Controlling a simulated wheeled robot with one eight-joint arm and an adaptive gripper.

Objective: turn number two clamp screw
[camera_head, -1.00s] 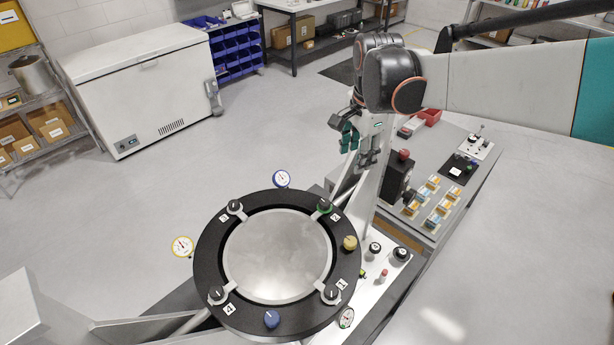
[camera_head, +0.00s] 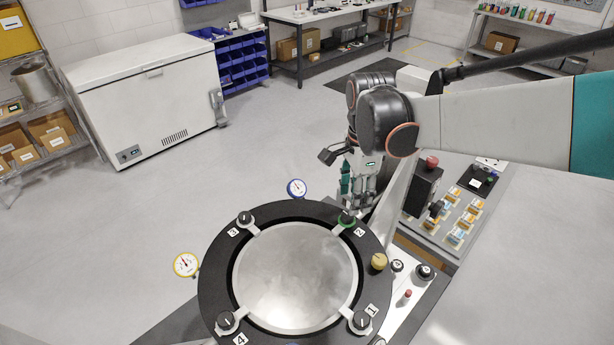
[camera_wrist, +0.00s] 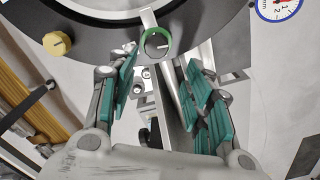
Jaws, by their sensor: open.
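The number two clamp screw (camera_head: 346,219) is a black knob with a green ring at the right rear of the black ring fixture (camera_head: 212,277), beside its "2" label (camera_head: 361,232). Its clamp arm reaches to the edge of the round mirror (camera_head: 297,280). My gripper (camera_head: 357,193) is just behind the screw, pointing down, partly hidden by my arm. In the wrist view, the teal fingers of my gripper (camera_wrist: 160,88) are spread wide and empty. The green-ringed screw (camera_wrist: 155,43) lies ahead of the gap between them, apart from both fingers.
Clamp screws three (camera_head: 245,218), four (camera_head: 226,321) and one (camera_head: 361,320) sit around the ring. A yellow knob (camera_head: 379,261) is right of screw two. A blue dial gauge (camera_head: 297,188) and a yellow one (camera_head: 186,264) stand outside the ring. A black box with a red button (camera_head: 424,190) stands right.

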